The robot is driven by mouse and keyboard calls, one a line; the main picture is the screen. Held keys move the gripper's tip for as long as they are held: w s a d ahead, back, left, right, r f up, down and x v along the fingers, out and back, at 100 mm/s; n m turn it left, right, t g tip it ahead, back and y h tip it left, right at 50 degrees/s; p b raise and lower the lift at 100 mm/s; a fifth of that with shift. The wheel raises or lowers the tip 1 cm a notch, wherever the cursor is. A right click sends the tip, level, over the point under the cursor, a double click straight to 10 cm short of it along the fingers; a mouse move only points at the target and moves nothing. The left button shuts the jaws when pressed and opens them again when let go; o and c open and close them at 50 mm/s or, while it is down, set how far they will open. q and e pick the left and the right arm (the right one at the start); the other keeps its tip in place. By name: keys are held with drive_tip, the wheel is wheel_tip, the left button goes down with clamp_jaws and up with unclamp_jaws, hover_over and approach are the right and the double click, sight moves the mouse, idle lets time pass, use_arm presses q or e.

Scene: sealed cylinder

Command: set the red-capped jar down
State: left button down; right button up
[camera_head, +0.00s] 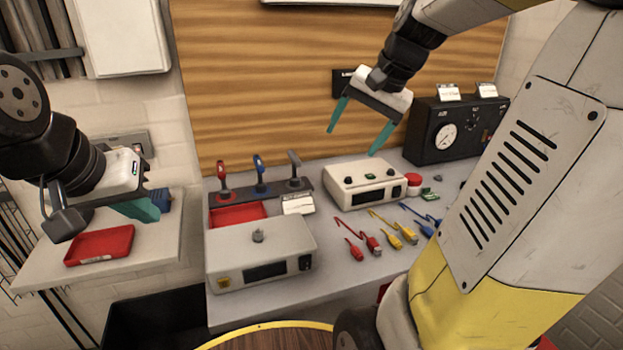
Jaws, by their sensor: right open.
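The red-capped jar (413,185) is a small jar with a red lid. It stands upright on the grey bench (345,278), close to the right side of a white instrument box with knobs. My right gripper (353,142) is open, its two teal fingers spread with nothing between them. It hangs above the white box, up and left of the jar and apart from it. My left gripper (140,208) is at the far left, over the side table near a red tray. Its teal fingers overlap from this angle, so its opening is unclear.
The white instrument box (364,187) and a black gauge box (455,130) stand near the jar. Coloured clip leads (375,230) lie in front. My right arm hides the bench's right side.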

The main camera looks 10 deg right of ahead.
drive_tip(key=s+a+f+n+t, duration=0.1)
drive_tip(key=s+a+f+n, duration=0.2)
drive_tip(key=s+a+n, duration=0.4)
drive_tip(key=s+a, duration=0.3)
drive_tip(key=s, duration=0.2)
drive_tip(key=shift+s+f+t+h, duration=0.25)
drive_tip(key=shift+s+t+h, duration=0.05)
drive_tip(key=shift+s+h, duration=0.1)
